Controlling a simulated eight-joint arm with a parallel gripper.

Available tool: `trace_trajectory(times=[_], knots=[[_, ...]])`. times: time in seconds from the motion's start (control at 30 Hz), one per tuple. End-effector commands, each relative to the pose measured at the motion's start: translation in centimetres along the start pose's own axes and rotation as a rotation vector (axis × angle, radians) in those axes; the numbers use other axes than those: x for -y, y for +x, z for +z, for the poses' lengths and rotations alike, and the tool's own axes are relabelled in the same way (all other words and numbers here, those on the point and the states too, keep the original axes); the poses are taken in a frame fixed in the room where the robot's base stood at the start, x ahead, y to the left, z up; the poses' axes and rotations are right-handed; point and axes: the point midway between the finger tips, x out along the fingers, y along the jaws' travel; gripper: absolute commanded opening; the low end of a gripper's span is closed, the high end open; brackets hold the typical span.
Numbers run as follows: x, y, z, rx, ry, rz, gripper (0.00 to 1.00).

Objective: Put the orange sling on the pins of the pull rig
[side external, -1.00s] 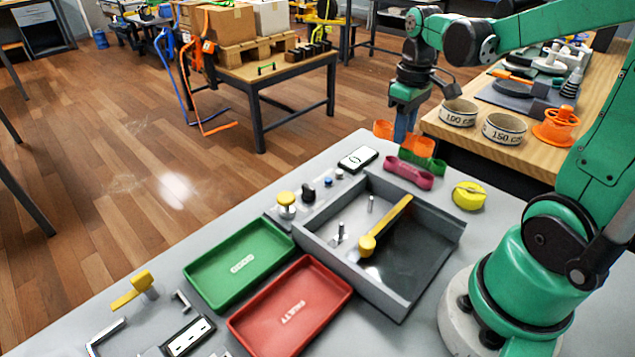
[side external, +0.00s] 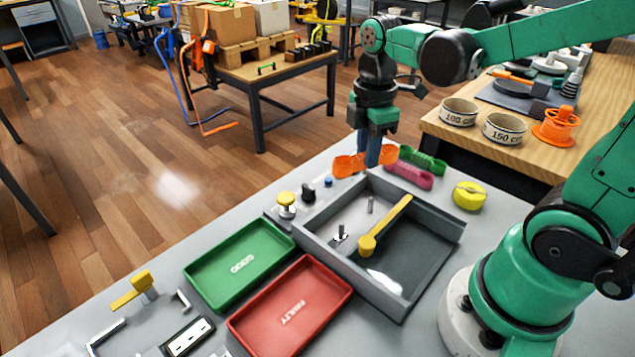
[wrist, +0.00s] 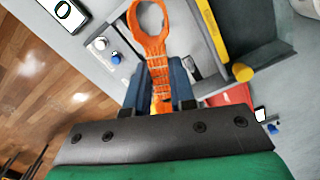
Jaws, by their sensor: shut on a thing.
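The orange sling (side external: 348,165) hangs in my gripper (side external: 371,158), with an end sticking out on each side of the fingers. In the wrist view my gripper (wrist: 160,92) is shut on the sling's stitched middle, and one open loop (wrist: 135,30) points away. The pull rig (side external: 440,243) is a grey open box on the table. Two upright metal pins show in it, a back pin (side external: 370,204) and a front pin (side external: 340,233). A yellow lever (side external: 388,227) lies across it. My gripper is just beyond the rig's back corner, and the sling is apart from both pins.
A magenta sling (side external: 408,176) and a green sling (side external: 424,160) lie right of my gripper. A yellow tape measure (side external: 468,196) is beside the rig. A green tray (side external: 240,264) and a red tray (side external: 292,312) sit in front. Small knobs (side external: 308,192) line the rig's left side.

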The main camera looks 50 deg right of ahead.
Motion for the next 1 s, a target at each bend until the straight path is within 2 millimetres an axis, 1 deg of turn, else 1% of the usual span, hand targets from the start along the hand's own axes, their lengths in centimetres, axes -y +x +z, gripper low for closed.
trace_trajectory(times=[0.03, 0.1, 0.2, 0.27, 0.47, 0.8, 1.0], knots=[[0.7, 0.9, -0.8, 0.0, -0.111, 0.0, 0.0], [1.5, 1.8, -1.5, 0.0, -0.242, 0.0, 0.0], [2.3, 2.6, -2.1, 0.0, -0.362, 0.0, 0.0], [2.5, 2.9, -2.2, 0.0, -0.4, 0.0, 0.0], [2.5, 4.2, -2.3, 0.0, -0.417, 0.0, 0.0], [2.5, 7.6, -2.3, 0.0, -0.413, 0.0, 0.0], [2.5, 8.8, -2.3, 0.0, -0.413, 0.0, 0.0]])
